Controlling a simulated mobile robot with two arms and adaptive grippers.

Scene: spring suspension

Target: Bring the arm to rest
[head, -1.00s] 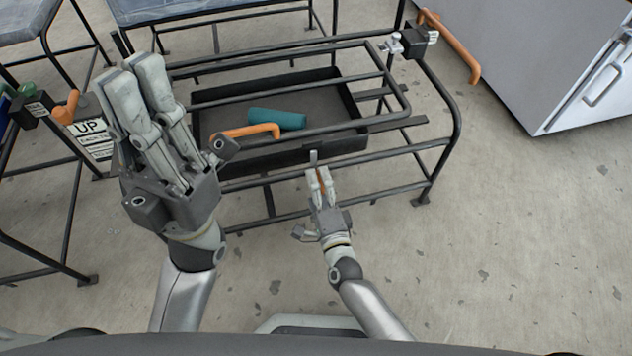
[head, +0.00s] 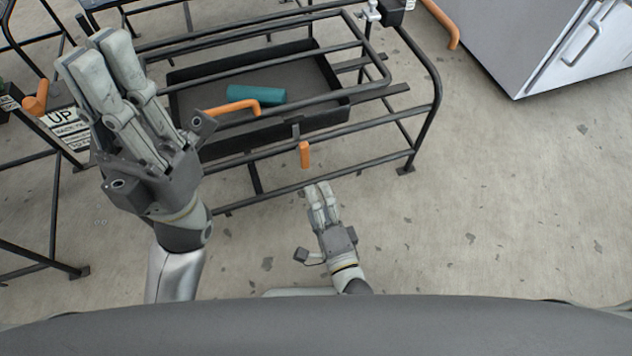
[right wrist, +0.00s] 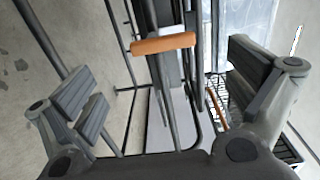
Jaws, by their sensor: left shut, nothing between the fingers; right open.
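My right gripper (head: 318,192) is in front of the black metal rack (head: 424,100), just below a short orange handle (head: 305,155) on the rack's near side. In the right wrist view my right gripper (right wrist: 165,95) shows its fingers wide apart with nothing held. An orange handle (right wrist: 163,44) lies ahead between them and apart from them. My left gripper (head: 92,55) is large at the left of the head view, raised with its fingers together and empty. It hides part of the rack's left end.
A black tray (head: 335,88) in the rack holds a teal cylinder (head: 256,94). A longer orange handle (head: 235,107) crosses above the tray. A sign reading UP (head: 66,128) stands at the left. A white cabinet (head: 545,60) is at the upper right. Floor at the right is clear.

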